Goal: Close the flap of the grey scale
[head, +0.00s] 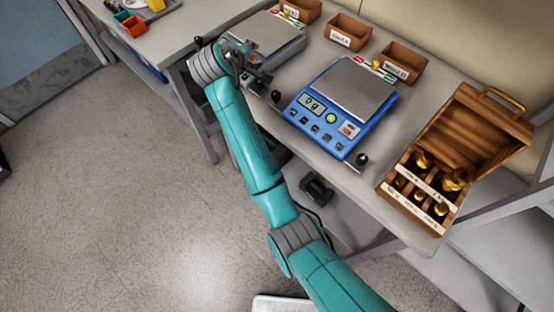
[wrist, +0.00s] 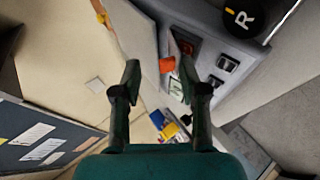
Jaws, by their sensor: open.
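The grey scale (head: 275,32) stands on the table in the head view, at the back left beside the blue scale. My wrist and gripper (head: 262,82) are at its front and hide much of its front panel. In the wrist view, the grey scale's body (wrist: 205,28) is at the upper right, with buttons and a dark recess. A small orange piece (wrist: 167,65) shows near that recess. I cannot tell for sure which part is the flap or how far it stands open. My gripper (wrist: 160,82) is open, with nothing seen held between its fingers.
A blue scale (head: 350,92) reading 0 g stands to the right. Black knobs stand along the table edge; one (wrist: 242,18) is marked R. Wooden boxes (head: 349,31) line the back. An open wooden case (head: 470,135) holds brass weights at the right. Floor at left is clear.

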